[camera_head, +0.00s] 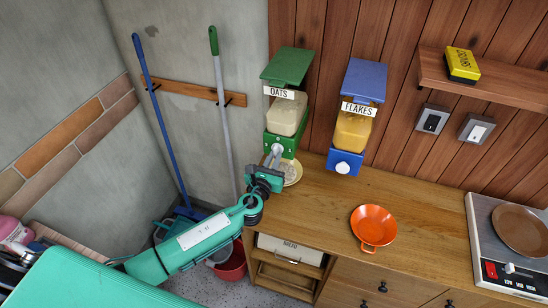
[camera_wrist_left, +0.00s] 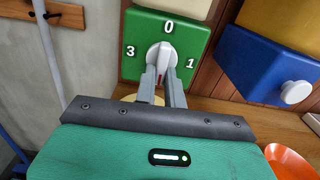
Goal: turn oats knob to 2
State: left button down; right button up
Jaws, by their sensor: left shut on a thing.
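The bottom of the dial is hidden by my gripper. A small reddish mark shows at the knob's lower end, between the fingers. My left gripper (camera_head: 274,158), also in the left wrist view (camera_wrist_left: 161,85), is shut on the knob from the front. My right gripper is out of view.
A pale bowl (camera_head: 293,172) stands under the oats dispenser, partly behind my gripper. The blue flakes dispenser (camera_head: 353,120) stands close to the right. An orange pan (camera_head: 373,225) lies on the counter (camera_head: 320,208). A bread drawer (camera_head: 290,248) is below.

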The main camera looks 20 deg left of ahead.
pick_arm(q)
jog(key=shift+f, duration=0.15)
dwell(0.4)
jog(key=c, duration=1.5)
grip_release()
jog(key=shift+s+a+b, duration=0.15)
jog(key=shift+s+b, duration=0.9)
jog(key=shift+s, duration=2.45)
jog(key=shift+s+a+b, duration=0.1)
jog(key=shift+s+b, duration=0.95)
jog(key=shift+s, duration=2.4)
